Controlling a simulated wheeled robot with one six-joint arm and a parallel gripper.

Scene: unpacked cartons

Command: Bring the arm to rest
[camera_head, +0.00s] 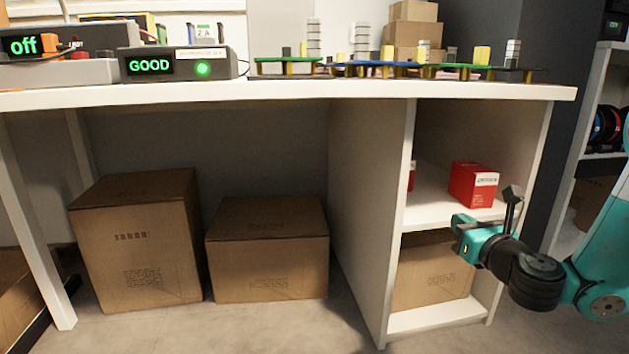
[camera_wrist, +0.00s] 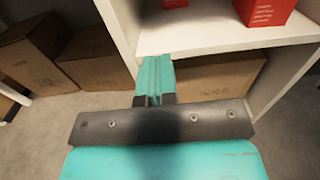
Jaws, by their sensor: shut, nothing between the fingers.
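My gripper (camera_head: 464,230) is teal with dark parts and sits at the lower right in the head view, in front of the open shelf unit (camera_head: 407,230) under the bench. In the wrist view its two teal fingers (camera_wrist: 154,78) are together, with nothing between them. They point toward the lower compartment and its cardboard box (camera_wrist: 218,77). My teal and black arm reaches in from the right edge of the head view. I cannot tell the exact gap between the fingers and the shelf.
A red box (camera_head: 473,185) stands on the middle shelf. Two closed cartons (camera_head: 140,240) (camera_head: 268,255) stand on the floor under the bench (camera_head: 300,93). Electronics and circuit boards lie on the bench top. A rack (camera_head: 590,110) stands at the far right. The floor in front is clear.

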